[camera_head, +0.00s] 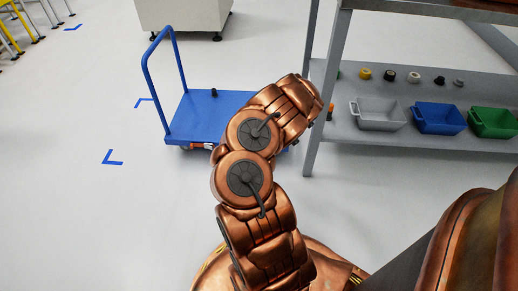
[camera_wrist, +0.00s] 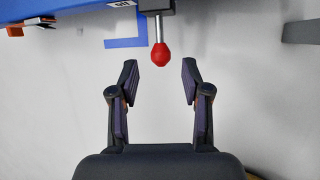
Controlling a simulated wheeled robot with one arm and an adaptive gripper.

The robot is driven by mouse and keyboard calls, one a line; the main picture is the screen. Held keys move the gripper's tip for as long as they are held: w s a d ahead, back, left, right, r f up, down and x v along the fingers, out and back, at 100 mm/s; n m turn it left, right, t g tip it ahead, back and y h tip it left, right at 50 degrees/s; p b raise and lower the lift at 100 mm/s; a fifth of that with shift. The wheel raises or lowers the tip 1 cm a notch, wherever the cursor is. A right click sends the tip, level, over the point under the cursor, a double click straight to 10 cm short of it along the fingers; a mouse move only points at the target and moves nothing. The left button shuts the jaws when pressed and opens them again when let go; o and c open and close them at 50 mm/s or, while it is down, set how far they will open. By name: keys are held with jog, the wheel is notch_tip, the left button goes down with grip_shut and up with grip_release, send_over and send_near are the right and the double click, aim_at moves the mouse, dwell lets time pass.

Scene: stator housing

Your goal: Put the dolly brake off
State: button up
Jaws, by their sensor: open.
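The blue dolly (camera_head: 190,118) stands on the floor with its tubular handle on the left in the head view. Its blue deck edge (camera_wrist: 75,12) crosses the top of the wrist view. The brake lever, a metal rod with a red ball knob (camera_wrist: 161,54), points toward my gripper from a dark mount at the dolly's edge. A label beside the mount is cut off by the frame but seems to read "off". My gripper (camera_wrist: 160,76) is open and empty, its fingertips on either side of and just short of the knob. The head view hides my gripper behind my arm.
A grey shelf rack (camera_head: 370,146) stands right of the dolly, its post close to my arm. It holds grey (camera_head: 378,117), blue (camera_head: 438,119) and green (camera_head: 492,123) bins and several small knobs. Blue floor marks (camera_head: 113,158) lie to the left, where the floor is clear.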

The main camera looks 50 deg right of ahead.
jog(key=shift+v, duration=1.6)
